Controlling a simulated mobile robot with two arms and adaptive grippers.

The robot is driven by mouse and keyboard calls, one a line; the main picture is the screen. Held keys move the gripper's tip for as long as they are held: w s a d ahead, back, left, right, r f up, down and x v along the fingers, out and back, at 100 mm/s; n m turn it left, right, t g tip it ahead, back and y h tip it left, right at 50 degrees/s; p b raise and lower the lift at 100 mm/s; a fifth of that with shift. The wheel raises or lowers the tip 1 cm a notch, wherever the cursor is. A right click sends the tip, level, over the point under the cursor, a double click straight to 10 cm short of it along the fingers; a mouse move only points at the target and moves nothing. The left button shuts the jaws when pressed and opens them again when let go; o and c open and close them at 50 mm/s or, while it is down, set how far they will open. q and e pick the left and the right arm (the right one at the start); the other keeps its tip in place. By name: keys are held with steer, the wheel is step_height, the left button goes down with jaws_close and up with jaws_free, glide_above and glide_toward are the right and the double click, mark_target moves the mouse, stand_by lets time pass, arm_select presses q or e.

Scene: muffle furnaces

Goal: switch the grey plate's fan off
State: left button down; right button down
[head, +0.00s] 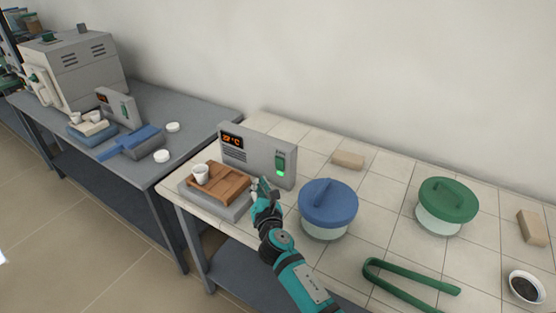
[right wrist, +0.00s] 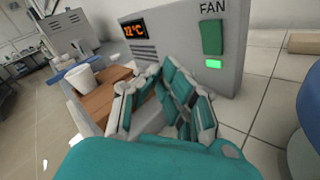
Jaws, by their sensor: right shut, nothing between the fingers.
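The grey plate (head: 221,206) stands near the left end of the tiled table, with a brown wooden board (head: 226,183) and a white crucible (head: 201,173) on it. Its upright grey panel (head: 257,151) has an orange display (head: 232,140) and a green fan switch (head: 280,163) with a lit green lamp (head: 281,173) below it. In the right wrist view the switch (right wrist: 212,37) sits under the word FAN, and the lamp (right wrist: 213,63) glows. My right gripper (head: 262,183) is shut and empty, in front of the panel, below and left of the switch. My left gripper is not in view.
A blue-lidded jar (head: 328,207) stands close right of my right gripper. Beyond it are a green-lidded jar (head: 446,205), green tongs (head: 411,286), tan blocks (head: 349,160) and a dark-filled bowl (head: 525,288). A second bench (head: 190,133) with a furnace (head: 75,66) is at left.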

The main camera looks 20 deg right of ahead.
mark_target(279, 164)
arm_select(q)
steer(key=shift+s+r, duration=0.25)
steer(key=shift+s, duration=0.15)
arm_select(e)
steer(key=w+d, duration=0.3)
steer(key=d, duration=0.1)
steer(key=shift+w+d+r, duration=0.4)
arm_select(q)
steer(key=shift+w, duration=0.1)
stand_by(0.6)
arm_select(e)
steer(key=shift+d, duration=0.1)
steer(key=shift+w+d, duration=0.25)
steer(key=shift+w+d, duration=0.2)
steer(key=shift+d, duration=0.05)
stand_by(0.8)
steer(key=shift+s+a, duration=0.1)
steer(key=shift+a, duration=0.05)
steer(key=shift+s+a, duration=0.4)
steer(key=shift+a, duration=0.1)
